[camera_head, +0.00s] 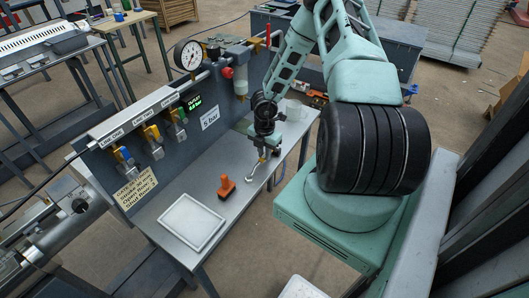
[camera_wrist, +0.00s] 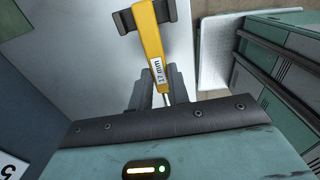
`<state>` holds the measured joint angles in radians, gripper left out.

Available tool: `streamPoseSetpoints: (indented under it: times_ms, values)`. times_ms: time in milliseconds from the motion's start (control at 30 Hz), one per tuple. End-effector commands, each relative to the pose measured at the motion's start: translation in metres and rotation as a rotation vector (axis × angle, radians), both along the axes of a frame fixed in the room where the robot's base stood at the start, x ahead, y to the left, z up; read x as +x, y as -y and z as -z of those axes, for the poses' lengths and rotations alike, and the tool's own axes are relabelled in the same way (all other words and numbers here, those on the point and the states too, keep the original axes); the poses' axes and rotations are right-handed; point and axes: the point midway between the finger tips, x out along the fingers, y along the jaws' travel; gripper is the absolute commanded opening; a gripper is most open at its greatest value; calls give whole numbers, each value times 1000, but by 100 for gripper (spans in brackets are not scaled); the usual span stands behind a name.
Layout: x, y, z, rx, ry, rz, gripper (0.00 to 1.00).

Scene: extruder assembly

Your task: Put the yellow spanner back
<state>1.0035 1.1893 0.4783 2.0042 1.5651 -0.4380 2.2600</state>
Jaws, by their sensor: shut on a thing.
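The yellow spanner (camera_wrist: 151,45) is in my gripper (camera_wrist: 148,20). In the wrist view its yellow handle, labelled "17 mm", runs between the dark finger pads. In the head view my gripper (camera_head: 263,155) hangs over the right part of the grey workbench (camera_head: 240,215), near the panel. A small spot of yellow shows there at the fingers; the rest of the spanner is too small to make out.
An orange-red tool (camera_head: 226,187) and a white tray (camera_head: 185,222) are on the workbench. A small silver part (camera_head: 250,178) lies below my gripper. The upright panel (camera_head: 205,140) carries a gauge (camera_head: 188,56) and several coloured valve handles (camera_head: 152,135). The bench's front right is clear.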

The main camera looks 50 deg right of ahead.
Motion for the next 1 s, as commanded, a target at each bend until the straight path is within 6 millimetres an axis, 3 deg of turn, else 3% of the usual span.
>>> streamPoseSetpoints:
  times_ms: [333,367,400,467,767,1000]
  values:
    - [0,0,5,0,0,0,0]
    - [0,0,5,0,0,0,20]
    - [0,0,5,0,0,0,31]
    - [0,0,5,0,0,0,43]
    - [0,0,3,-1,0,0,43]
    - [1,2,-27,-4,3,1,43]
